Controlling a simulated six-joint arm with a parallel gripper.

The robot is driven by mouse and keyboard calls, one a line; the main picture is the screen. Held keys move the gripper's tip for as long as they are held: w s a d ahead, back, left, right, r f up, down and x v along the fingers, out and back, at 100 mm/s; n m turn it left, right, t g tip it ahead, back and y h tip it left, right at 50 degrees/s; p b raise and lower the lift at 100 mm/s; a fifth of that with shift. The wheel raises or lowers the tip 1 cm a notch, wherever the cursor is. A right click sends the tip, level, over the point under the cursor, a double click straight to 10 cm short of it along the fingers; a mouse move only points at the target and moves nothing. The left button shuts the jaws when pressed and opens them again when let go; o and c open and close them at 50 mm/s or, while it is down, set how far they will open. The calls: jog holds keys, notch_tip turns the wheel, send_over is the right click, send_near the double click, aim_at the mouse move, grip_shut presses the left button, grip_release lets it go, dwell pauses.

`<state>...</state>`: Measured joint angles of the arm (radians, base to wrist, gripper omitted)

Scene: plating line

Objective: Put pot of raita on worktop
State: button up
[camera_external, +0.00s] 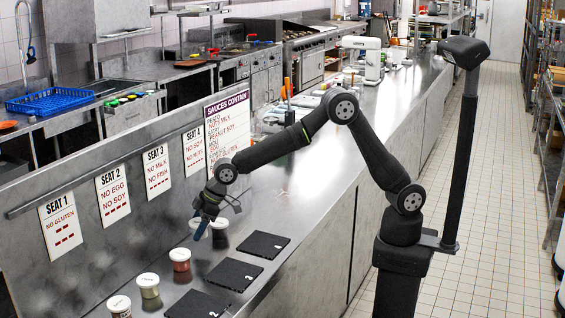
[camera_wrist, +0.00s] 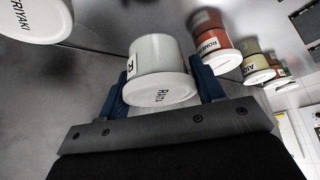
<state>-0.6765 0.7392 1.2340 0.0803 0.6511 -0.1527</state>
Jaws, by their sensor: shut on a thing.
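The pot of raita (camera_wrist: 160,62) is a white pot with its label partly showing in the wrist view. It sits between the two blue fingers of my gripper (camera_wrist: 163,80), which is shut on it. In the external view my gripper (camera_external: 203,228) is low over the worktop (camera_external: 275,215), at the far end of the row of pots. A white pot (camera_external: 194,225) shows partly behind the fingers there. I cannot tell whether its base touches the steel.
A dark pot labelled teriyaki (camera_wrist: 36,18) stands close by, also in the external view (camera_external: 219,233). A red romesco pot (camera_external: 180,262) and a greenish pot (camera_external: 149,287) stand nearer the camera. Black numbered mats (camera_external: 262,246) lie to the right. Seat cards (camera_external: 113,194) line the back.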

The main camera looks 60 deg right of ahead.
aim_at(197, 253)
jog(key=shift+s+a+f, duration=0.1)
jog(key=shift+a+f, duration=0.4)
jog(key=shift+a, duration=0.4)
jog(key=shift+f, duration=2)
jog(key=shift+f, duration=0.1)
jog(key=shift+f, duration=0.1)
jog(key=o, duration=1)
jog(key=v, duration=1.2)
jog(key=shift+r, duration=0.25)
